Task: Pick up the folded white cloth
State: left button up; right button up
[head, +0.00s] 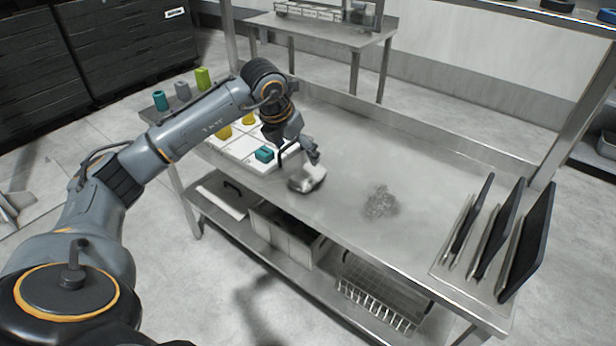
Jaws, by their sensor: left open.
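A small whitish, rounded bundle (308,180), which looks like the folded white cloth, lies on the steel bench (340,140) just left of its middle. My left gripper (299,161) reaches in from the left and points down directly over it, with the fingers apart. The fingers hide part of the cloth's upper left side. I cannot tell whether they touch it. My right gripper is out of view.
A white board (238,148) with teal and yellow pieces lies left of the cloth. A greyish smudge (381,202) marks the bench to its right. Dark upright panels (497,228) stand in a rack at the right end. A wire basket (378,298) sits on the lower shelf.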

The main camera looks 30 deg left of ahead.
pick_arm(q)
send_over(306, 175)
jog(key=s, duration=0.2)
jog(key=f, duration=0.4)
jog(key=shift+w+f, duration=0.2)
jog(key=shift+f, duration=0.2)
jog(key=shift+s+p+x, duration=0.15)
jog(key=shift+p+x, duration=0.15)
jog(key=shift+x, duration=1.05)
jog(key=shift+s+p+x, duration=0.15)
jog(key=shift+p+x, duration=0.15)
jog(key=shift+x, duration=1.05)
jog(key=shift+a+f, duration=0.1)
jog(key=shift+a, duration=0.05)
jog(key=c, duration=1.2)
